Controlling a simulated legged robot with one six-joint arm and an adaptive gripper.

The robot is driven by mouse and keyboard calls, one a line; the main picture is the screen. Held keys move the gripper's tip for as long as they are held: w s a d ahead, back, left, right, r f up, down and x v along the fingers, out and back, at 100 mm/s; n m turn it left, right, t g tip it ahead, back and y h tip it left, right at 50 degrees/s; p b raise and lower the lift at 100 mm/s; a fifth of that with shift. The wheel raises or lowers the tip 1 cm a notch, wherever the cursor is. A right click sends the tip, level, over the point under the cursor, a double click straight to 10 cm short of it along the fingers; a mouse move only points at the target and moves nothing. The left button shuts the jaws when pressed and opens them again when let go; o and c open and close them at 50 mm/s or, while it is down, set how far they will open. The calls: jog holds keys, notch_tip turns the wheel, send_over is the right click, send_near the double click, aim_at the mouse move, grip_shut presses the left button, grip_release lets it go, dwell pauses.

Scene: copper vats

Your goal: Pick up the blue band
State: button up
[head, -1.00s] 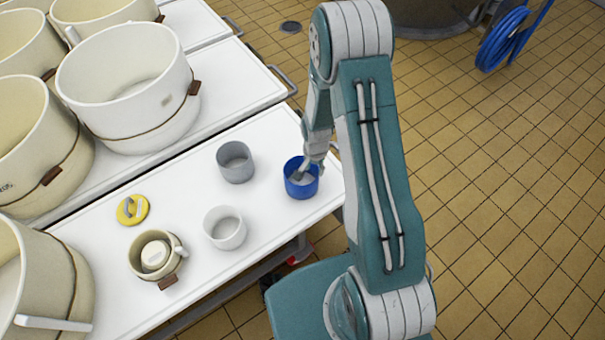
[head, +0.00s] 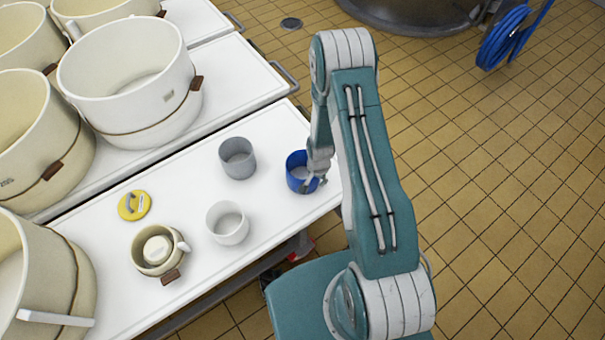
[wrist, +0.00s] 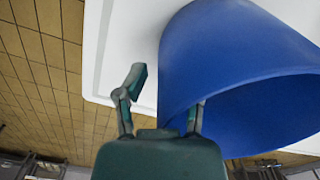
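The blue band (head: 295,172) is an open round ring standing on the white table near its right edge. My gripper (head: 312,184) is at the band's near right rim in the head view. In the wrist view the band (wrist: 225,65) fills the upper right, close to the camera. There my gripper (wrist: 163,95) is open across the band's wall. Its left finger is outside the wall, with a visible gap to it. The right finger reaches inside the rim, and its tip is hidden behind the wall.
A grey band (head: 237,158) and a white band (head: 227,223) stand left of the blue one. A cream pot (head: 158,249) and a yellow disc (head: 134,205) are further left. Tiled floor lies open to the right.

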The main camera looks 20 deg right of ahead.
jog(key=shift+d, duration=0.3)
grip_shut()
jog(key=shift+a+r, duration=0.15)
